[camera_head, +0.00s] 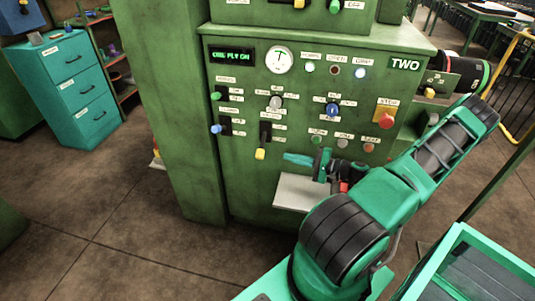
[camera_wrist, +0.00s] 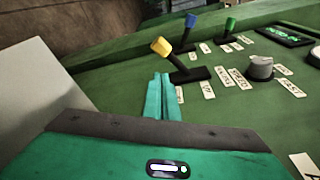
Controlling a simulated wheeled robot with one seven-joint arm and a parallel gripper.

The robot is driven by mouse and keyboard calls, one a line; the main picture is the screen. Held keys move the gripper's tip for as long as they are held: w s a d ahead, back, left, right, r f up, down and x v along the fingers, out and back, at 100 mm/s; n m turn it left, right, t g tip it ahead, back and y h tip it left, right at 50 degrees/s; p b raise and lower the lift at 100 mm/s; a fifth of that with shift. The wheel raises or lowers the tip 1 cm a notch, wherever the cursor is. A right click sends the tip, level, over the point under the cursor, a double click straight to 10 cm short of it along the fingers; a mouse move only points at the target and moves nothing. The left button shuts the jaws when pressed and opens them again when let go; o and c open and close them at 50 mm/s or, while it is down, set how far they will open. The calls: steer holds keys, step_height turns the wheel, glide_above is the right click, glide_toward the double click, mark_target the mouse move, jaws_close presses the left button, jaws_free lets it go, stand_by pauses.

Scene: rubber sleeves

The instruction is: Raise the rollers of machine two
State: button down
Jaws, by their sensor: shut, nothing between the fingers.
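Machine two is the green cabinet (camera_head: 230,50) with a "TWO" plate and a control panel. Its levers on the left are a green-tipped lever (camera_head: 217,95), a blue-tipped lever (camera_head: 216,129) and a yellow-tipped lever (camera_head: 260,154), whose tip is at the low end of its dark plate. The small labels are too blurred to tell which lever is for the rollers. My gripper (camera_head: 286,158) is shut and empty, just right of the yellow tip. In the wrist view my fingers (camera_wrist: 161,96) are together, close to the yellow lever (camera_wrist: 161,46), apparently not touching it.
A grey knob (camera_head: 275,102), a blue switch (camera_head: 332,110) and a red stop button (camera_head: 386,120) share the panel. A pale shelf (camera_head: 297,193) juts out below my gripper. A teal drawer cabinet (camera_head: 72,88) stands left; floor between is clear.

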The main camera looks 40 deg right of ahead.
mark_target(262, 145)
steer(key=x, duration=1)
steer(key=shift+s+d, duration=0.1)
steer(key=shift+d, duration=0.05)
